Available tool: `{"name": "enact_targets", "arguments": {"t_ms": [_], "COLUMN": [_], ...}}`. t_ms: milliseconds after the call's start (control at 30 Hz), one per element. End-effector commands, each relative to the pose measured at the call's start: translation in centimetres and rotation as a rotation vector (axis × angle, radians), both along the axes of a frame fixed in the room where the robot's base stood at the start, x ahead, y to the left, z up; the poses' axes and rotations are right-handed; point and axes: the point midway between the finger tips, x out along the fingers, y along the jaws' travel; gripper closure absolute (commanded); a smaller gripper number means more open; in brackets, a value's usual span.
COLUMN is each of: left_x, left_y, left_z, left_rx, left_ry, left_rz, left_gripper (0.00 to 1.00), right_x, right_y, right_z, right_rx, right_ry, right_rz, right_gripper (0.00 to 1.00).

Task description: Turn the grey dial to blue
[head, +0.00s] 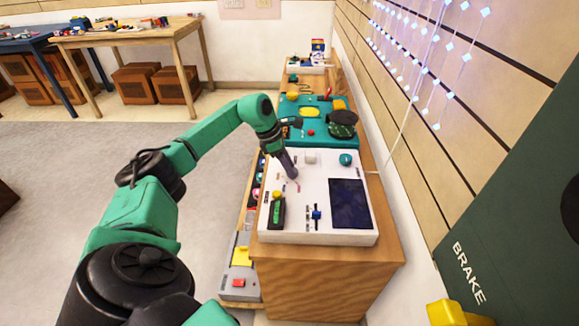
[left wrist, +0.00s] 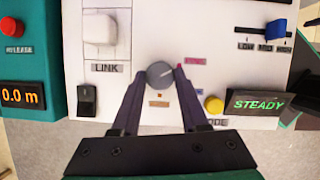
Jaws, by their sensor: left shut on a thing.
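The grey dial (left wrist: 159,74) sits on a white panel (head: 334,163). In the left wrist view it is between the fingertips of my left gripper (left wrist: 162,72), which is shut on it. A pale line on the dial points right and slightly up, toward a pink-red label (left wrist: 195,62). An orange label (left wrist: 163,94) lies below the dial. In the head view my left gripper (head: 289,170) reaches down onto the panel and hides the dial. My right gripper is not in view.
Near the dial are a white LINK slider (left wrist: 99,29), a black rocker switch (left wrist: 88,100), a yellow button (left wrist: 214,104) and a green STEADY display (left wrist: 258,102). A dark screen (head: 350,203) fills the panel's right side. A teal panel (head: 295,133) stands behind.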

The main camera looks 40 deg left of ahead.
Motion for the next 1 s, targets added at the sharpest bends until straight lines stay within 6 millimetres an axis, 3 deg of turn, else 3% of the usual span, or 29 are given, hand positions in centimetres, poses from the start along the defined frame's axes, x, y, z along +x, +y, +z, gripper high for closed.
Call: {"name": "enact_targets", "arguments": {"t_ms": [233, 267, 300, 333, 733, 867, 1000], "left_x": [0.0, 0.0, 0.0, 0.0, -0.2, -0.9, -2.1], "left_y": [0.1, 0.1, 0.1, 0.1, 0.3, 1.1, 2.3], "left_z": [0.1, 0.1, 0.1, 0.1, 0.9, 3.6, 7.7], "left_rx": [0.001, 0.001, 0.001, 0.001, 0.002, 0.003, 0.004], "left_ry": [-0.003, -0.002, -0.002, -0.002, -0.002, -0.003, -0.006], "left_rz": [0.001, 0.002, 0.002, 0.002, 0.003, 0.004, 0.004], "left_gripper": [1.00, 0.49, 0.33, 0.26, 0.26, 0.26, 0.26], "right_x": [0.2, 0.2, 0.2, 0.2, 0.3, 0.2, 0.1], "right_y": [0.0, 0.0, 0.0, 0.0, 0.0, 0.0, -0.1], "right_z": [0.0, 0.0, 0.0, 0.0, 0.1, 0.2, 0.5], "right_rx": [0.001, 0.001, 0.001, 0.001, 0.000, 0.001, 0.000], "right_ry": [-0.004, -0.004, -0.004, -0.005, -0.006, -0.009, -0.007], "right_rz": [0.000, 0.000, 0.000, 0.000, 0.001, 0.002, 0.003], "right_gripper": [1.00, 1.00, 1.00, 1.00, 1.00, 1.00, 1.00]}}
